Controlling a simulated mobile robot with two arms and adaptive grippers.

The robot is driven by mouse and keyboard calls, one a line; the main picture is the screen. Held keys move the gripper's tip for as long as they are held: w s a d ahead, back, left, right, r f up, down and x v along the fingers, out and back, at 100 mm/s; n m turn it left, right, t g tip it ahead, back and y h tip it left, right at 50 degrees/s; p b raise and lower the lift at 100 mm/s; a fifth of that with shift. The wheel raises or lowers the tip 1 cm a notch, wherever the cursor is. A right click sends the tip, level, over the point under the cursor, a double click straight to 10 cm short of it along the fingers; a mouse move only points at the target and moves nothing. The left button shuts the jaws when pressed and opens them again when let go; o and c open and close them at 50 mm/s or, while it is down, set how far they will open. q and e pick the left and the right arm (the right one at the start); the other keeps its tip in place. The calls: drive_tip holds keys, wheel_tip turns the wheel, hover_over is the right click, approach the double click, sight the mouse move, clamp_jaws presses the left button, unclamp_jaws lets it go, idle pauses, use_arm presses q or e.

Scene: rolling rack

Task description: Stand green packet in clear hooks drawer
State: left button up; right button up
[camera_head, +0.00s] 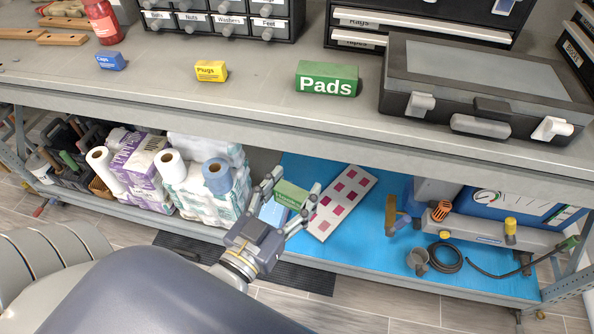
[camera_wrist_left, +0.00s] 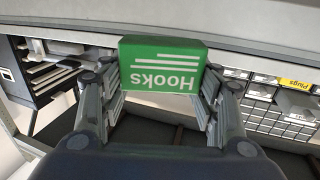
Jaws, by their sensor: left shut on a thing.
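My left gripper (camera_head: 294,186) is shut on a green packet (camera_head: 289,195) and holds it in front of the rack, below the worktop edge in the head view. In the left wrist view the packet (camera_wrist_left: 162,64) sits between the fingers of the left gripper (camera_wrist_left: 161,84), its white "Hooks" lettering upside down. A dark cabinet of small labelled drawers (camera_head: 222,18) stands at the back of the worktop, cut off by the top edge. Labels such as Nuts, Washers and Feet show there. I cannot make out a hooks drawer. My right gripper is not in view.
The worktop (camera_head: 160,85) holds a blue Caps packet (camera_head: 110,61), a yellow Plugs packet (camera_head: 211,71), a green Pads packet (camera_head: 327,78) and a large dark case (camera_head: 480,85). The lower shelf holds paper rolls (camera_head: 170,162) and a blue mat (camera_head: 375,235).

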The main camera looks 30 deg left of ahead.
use_arm(q)
drive_tip(key=w+d+r+m+g+h, duration=0.2)
drive_tip(key=w+d+m+g+h, duration=0.1)
drive_tip(key=d+m+h, duration=0.3)
drive_tip(key=w+d+r+m+g+h, duration=0.2)
drive_tip(key=w+d+m+g+h, duration=0.2)
drive_tip(key=d+h, duration=0.4)
drive_tip(key=d+m+g, duration=0.1)
drive_tip(key=d+g, duration=0.1)
drive_tip(key=shift+w+r+m+g+h, duration=0.25)
drive_tip(key=shift+r+m+g+h, duration=0.05)
drive_tip(key=shift+r+m+h, duration=0.1)
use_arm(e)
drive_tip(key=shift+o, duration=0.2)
